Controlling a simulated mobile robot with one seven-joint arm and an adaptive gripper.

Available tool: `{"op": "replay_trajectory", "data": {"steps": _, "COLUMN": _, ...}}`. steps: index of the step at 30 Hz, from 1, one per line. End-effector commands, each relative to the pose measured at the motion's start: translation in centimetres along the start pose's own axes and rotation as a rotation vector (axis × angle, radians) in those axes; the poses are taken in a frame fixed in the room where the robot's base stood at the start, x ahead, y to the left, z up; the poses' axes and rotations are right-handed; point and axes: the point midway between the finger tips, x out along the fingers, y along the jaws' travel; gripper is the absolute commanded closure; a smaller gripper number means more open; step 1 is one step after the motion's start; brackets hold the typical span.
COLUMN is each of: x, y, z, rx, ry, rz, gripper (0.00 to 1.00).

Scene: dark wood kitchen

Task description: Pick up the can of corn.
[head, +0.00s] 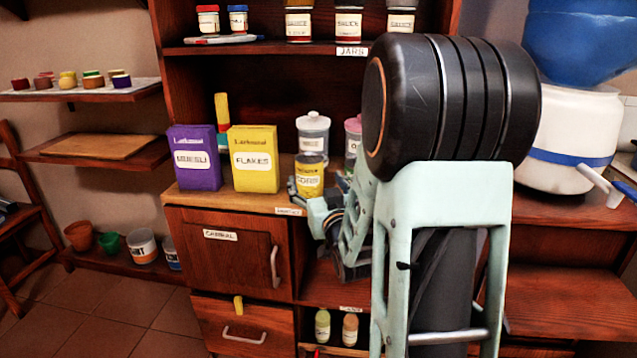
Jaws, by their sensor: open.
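The can of corn (310,174) is yellow with a dark top and a pale label reading CORN. It stands upright on the wooden counter right of the cereal boxes, in front of a clear jar. My gripper (313,195) is open at the can's lower front, with one finger at the can's left edge. The other finger is not clear among the arm parts at the right. I cannot tell whether the fingers touch the can.
A purple muesli box (196,158) and a yellow flakes box (254,160) stand left of the can. The clear lidded jar (313,130) is close behind it. A pink-lidded jar (353,138) is partly hidden by my arm. A shelf with jars (299,24) hangs above.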

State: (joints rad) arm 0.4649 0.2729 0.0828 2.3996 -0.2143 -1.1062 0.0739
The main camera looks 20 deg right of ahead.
Motion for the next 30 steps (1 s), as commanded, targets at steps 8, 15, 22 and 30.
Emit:
{"op": "replay_trajectory", "data": {"steps": 8, "x": 4.0, "y": 0.0, "z": 0.0, "rx": 0.001, "ry": 0.001, "rz": -0.001, "gripper": 0.27}}
{"op": "replay_trajectory", "data": {"steps": 15, "x": 5.5, "y": 0.2, "z": -0.2, "rx": 0.001, "ry": 0.001, "rz": 0.000, "gripper": 0.27}}
{"op": "replay_trajectory", "data": {"steps": 22, "x": 8.5, "y": 0.8, "z": -0.6, "rx": 0.001, "ry": 0.001, "rz": -0.001, "gripper": 0.27}}
{"op": "replay_trajectory", "data": {"steps": 30, "x": 10.2, "y": 0.7, "z": -0.7, "rx": 0.001, "ry": -0.001, "rz": 0.000, "gripper": 0.27}}
